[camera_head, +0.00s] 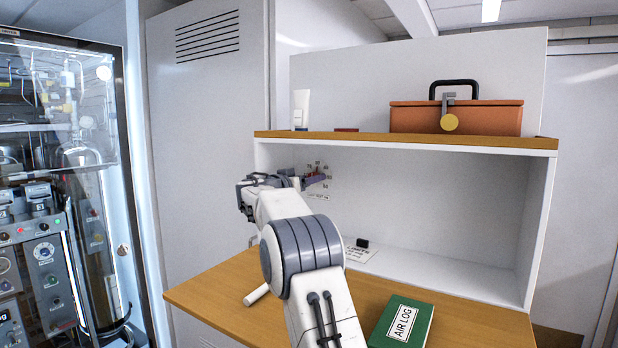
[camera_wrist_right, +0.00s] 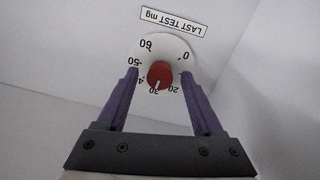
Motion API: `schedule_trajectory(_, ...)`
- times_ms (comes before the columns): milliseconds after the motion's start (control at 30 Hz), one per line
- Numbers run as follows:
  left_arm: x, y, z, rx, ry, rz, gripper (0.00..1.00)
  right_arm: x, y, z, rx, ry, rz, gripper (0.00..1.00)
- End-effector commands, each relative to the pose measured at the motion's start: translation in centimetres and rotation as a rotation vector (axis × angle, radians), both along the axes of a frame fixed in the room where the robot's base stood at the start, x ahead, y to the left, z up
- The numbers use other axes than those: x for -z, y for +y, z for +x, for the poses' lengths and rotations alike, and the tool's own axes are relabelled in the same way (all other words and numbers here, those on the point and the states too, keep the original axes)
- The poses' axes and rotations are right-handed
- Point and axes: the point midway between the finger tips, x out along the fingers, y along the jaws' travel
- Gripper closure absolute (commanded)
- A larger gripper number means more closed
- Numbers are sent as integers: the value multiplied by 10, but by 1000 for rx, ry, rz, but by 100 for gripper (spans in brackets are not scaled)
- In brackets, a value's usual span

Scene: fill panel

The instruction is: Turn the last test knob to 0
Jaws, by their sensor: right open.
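The last test knob (camera_wrist_right: 160,75) is red with a white dial around it, under a label reading LAST TEST mg (camera_wrist_right: 160,25), all upside down in the right wrist view. Its white pointer mark is by the 30; the 0 is at the dial's upper right. My right gripper (camera_wrist_right: 159,72) is open, with its purple fingers on either side of the knob. I cannot tell whether they touch it. In the head view my right gripper (camera_head: 316,181) is at the back wall of the white shelf unit and partly hides the dial. My left gripper is out of view.
A green AIR LOG book (camera_head: 402,322) and a white cylinder (camera_head: 256,294) lie on the wooden desk (camera_head: 212,288). A card with a small black object (camera_head: 362,243) is farther back. An orange case (camera_head: 455,117) stands on the upper shelf. A glass-fronted equipment cabinet (camera_head: 60,190) is at left.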

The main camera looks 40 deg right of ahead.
Motion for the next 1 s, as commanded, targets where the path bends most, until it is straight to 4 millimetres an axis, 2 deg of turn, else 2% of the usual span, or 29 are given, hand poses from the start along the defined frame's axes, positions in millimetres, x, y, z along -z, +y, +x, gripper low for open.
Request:
schedule_trajectory(67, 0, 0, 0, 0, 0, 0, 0, 0, 0, 0, 0, 0, 0, 32)
schedule_trajectory(100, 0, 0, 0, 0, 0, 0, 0, 0, 0, 0, 0, 0, 0, 36)
schedule_trajectory(267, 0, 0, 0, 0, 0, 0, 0, 0, 0, 0, 0, 0, 0, 97)
schedule_trajectory(300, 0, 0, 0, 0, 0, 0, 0, 0, 0, 0, 0, 0, 0, 100)
schedule_trajectory(667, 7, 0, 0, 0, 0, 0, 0, 1, 0, 0, 0, 45, -20, 100)
schedule_trajectory(1000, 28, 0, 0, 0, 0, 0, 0, 3, 0, 0, 1, 264, -111, 100)
